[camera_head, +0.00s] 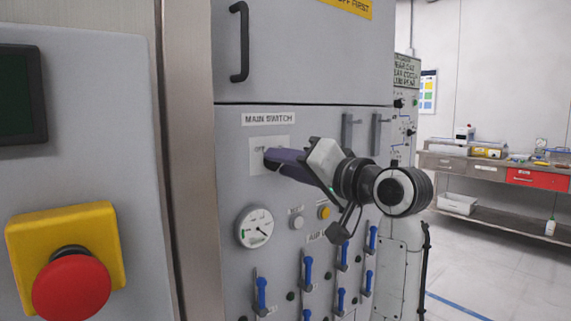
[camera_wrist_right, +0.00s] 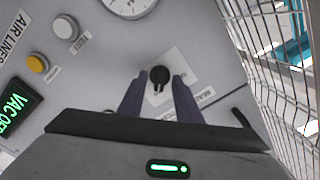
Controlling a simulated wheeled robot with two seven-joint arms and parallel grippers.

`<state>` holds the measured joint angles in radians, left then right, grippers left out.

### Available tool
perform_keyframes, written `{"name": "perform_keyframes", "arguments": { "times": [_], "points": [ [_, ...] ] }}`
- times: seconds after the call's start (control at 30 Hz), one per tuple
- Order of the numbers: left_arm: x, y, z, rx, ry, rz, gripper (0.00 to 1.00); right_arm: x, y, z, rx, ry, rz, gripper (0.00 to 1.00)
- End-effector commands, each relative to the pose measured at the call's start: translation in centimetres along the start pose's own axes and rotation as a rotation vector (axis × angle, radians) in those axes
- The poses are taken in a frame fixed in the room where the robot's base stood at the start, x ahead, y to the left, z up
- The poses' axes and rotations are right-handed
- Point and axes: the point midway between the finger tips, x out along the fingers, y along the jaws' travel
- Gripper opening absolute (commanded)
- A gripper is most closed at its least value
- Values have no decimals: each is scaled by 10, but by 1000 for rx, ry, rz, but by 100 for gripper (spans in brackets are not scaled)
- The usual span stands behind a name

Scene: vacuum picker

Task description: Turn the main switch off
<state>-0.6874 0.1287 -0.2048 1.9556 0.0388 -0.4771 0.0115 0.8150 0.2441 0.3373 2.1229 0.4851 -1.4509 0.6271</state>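The main switch is a black rotary knob (camera_wrist_right: 159,74) on a white plate (camera_head: 256,164), under the label MAIN SWITCH (camera_head: 268,119) on a grey cabinet. My right gripper (camera_head: 272,158) reaches in from the right at the plate. In the right wrist view, its two dark purple fingers (camera_wrist_right: 160,88) stand apart, one on each side of the knob, with gaps showing. I cannot tell whether either finger touches it. In the head view the fingers hide the knob, and only part of the plate's lettering shows. My left gripper is not in view.
Below the switch are a round gauge (camera_head: 255,228), a white button (camera_head: 297,222), a yellow button (camera_head: 324,212) and several blue-handled valves (camera_head: 262,293). A red emergency button (camera_head: 71,288) is at front left. A wire mesh guard (camera_wrist_right: 270,80) stands right in the wrist view.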

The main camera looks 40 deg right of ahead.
Motion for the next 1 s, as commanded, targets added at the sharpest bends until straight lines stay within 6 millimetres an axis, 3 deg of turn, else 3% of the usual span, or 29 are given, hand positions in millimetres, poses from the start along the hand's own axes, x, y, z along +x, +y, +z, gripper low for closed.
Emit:
{"name": "perform_keyframes", "arguments": {
  "times": [0.1, 0.3, 0.67, 1.0],
  "points": [
    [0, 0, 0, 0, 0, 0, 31, 0, 0, 0, 0, 0, 0, 31],
    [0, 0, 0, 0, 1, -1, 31, 0, 0, 0, 0, 0, 0, 0],
    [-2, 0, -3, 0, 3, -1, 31, 0, 0, 0, -40, -1, 1, 0],
    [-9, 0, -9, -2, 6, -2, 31, 0, 0, -1, -267, -3, 4, 0]
  ]
}}
